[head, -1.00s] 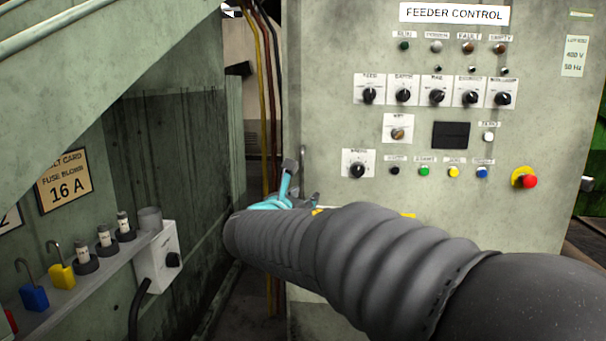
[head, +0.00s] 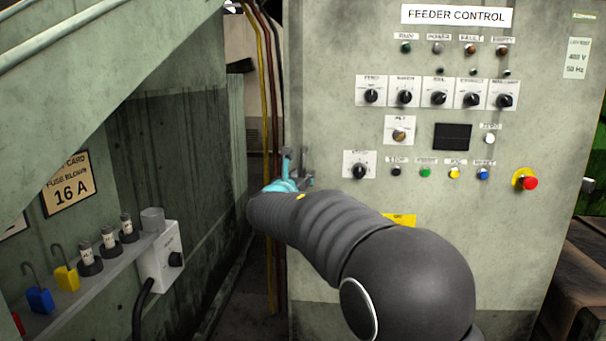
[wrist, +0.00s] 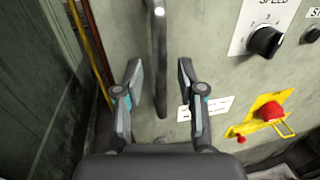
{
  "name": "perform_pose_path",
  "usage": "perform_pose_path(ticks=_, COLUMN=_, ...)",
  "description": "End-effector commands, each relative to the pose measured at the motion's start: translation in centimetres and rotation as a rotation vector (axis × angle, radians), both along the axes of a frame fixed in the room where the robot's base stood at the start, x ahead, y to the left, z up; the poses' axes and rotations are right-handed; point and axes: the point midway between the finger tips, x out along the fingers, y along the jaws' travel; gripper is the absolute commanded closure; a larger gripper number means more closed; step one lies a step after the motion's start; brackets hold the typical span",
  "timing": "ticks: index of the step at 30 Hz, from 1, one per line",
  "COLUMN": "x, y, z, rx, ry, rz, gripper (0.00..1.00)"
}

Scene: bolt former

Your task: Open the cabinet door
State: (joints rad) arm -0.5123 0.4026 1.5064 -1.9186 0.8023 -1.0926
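The cabinet door (head: 345,250) is the grey-green front labelled FEEDER CONTROL, and it looks closed. Its dark vertical bar handle (wrist: 160,70) shows in the wrist view near the door's left edge. My gripper (wrist: 157,75) is open, with one finger on each side of the handle's lower part in the picture. Gaps show between both fingers and the bar. In the head view my gripper (head: 297,168) is at the door's left edge, and my arm hides part of the door. The handle is mostly hidden there.
Knobs, buttons and a red emergency stop (head: 529,182) sit on the door. Yellow and dark cables (head: 268,110) run beside its left edge. At left are a shelf (head: 95,268) with fuses and padlocks and a switch box (head: 162,255). A red-and-yellow lockout device (wrist: 268,112) shows at right.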

Motion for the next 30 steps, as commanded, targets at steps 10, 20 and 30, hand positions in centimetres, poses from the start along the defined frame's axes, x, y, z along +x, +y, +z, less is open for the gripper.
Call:
perform_pose_path(ticks=10, x=1.6, y=-0.4, z=-0.1, rx=0.000, ry=0.001, rz=0.000, gripper=0.61)
perform_pose_path(ticks=20, x=1.5, y=-0.4, z=0.0, rx=0.000, ry=0.001, rz=0.000, gripper=1.00)
perform_pose_path(ticks=30, x=1.5, y=-0.4, z=0.0, rx=0.001, ry=0.000, rz=0.002, gripper=1.00)
